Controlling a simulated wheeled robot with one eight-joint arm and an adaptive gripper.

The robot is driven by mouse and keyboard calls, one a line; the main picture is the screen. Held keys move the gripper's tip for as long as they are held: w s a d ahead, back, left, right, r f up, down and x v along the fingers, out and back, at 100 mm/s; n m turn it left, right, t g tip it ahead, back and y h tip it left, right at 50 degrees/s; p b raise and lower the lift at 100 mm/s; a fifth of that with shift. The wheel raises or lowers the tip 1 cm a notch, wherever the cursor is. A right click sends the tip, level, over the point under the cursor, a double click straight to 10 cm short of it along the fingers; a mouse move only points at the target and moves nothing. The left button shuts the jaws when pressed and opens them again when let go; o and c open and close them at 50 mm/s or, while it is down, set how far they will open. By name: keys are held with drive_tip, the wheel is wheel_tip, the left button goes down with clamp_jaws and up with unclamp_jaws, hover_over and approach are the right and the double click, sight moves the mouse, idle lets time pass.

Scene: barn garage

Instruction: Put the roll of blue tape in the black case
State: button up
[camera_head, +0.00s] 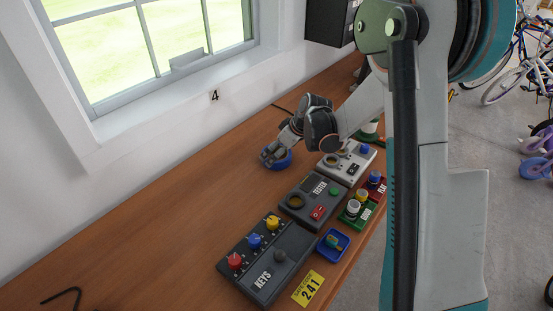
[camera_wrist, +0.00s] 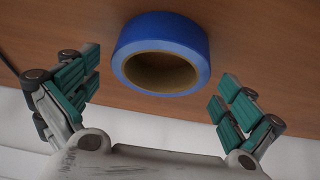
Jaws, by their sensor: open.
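The roll of blue tape (camera_head: 285,163) lies on the wooden bench, partly hidden by my gripper (camera_head: 271,155). In the wrist view the blue tape (camera_wrist: 160,36) lies flat, its brown inner ring showing. My gripper (camera_wrist: 158,82) is open, with its teal-padded fingers apart on the left and right of the tape. No contact with the tape shows. Which thing is the black case is unclear. A dark box marked KEYS (camera_head: 262,283) stands at the front, and a dark box marked TESTER (camera_head: 318,190) stands behind it.
A grey box (camera_head: 334,167) with round openings stands right of the tape. A small blue tray (camera_head: 345,237), a green holder (camera_head: 353,222) and a yellow label 241 (camera_head: 308,288) line the bench's right edge. A black hex key (camera_head: 65,293) lies front left. The bench's left side is mostly clear.

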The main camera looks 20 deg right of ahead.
drive_tip(key=shift+x, duration=0.95)
drive_tip(key=shift+d, duration=0.1)
drive_tip(key=c, duration=1.2)
